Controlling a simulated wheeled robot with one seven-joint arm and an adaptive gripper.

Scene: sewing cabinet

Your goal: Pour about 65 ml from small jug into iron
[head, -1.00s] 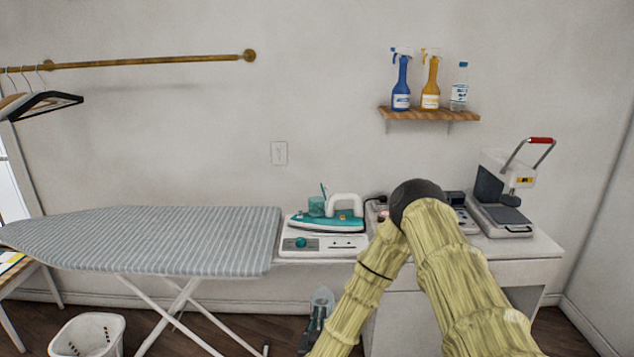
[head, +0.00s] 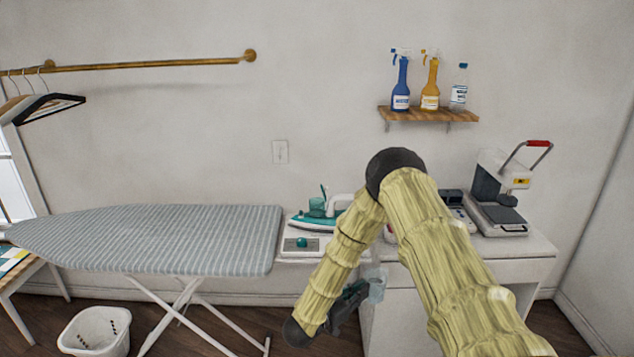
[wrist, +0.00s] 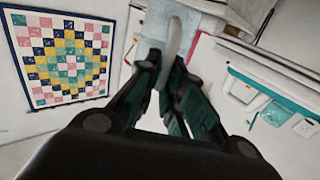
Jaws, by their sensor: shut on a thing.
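The iron (head: 318,222), teal and white with a clear teal tank, rests on a white station on the cabinet top, partly hidden by my arm in the head view. My gripper (head: 362,290) is in front of the cabinet, below its top and right of the iron. It is shut on the small jug (head: 377,284), a clear, pale vessel. In the wrist view my gripper (wrist: 172,68) has its fingers around the jug's handle, and the small jug (wrist: 160,22) is partly cut off at the top edge. Its liquid level cannot be made out.
The striped ironing board (head: 150,238) stands left of the cabinet (head: 530,246). A heat press (head: 497,205) stands at the right end. A wall shelf (head: 430,115) holds spray bottles. A white basket (head: 95,332) is on the floor. A patchwork quilt (wrist: 65,58) shows in the wrist view.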

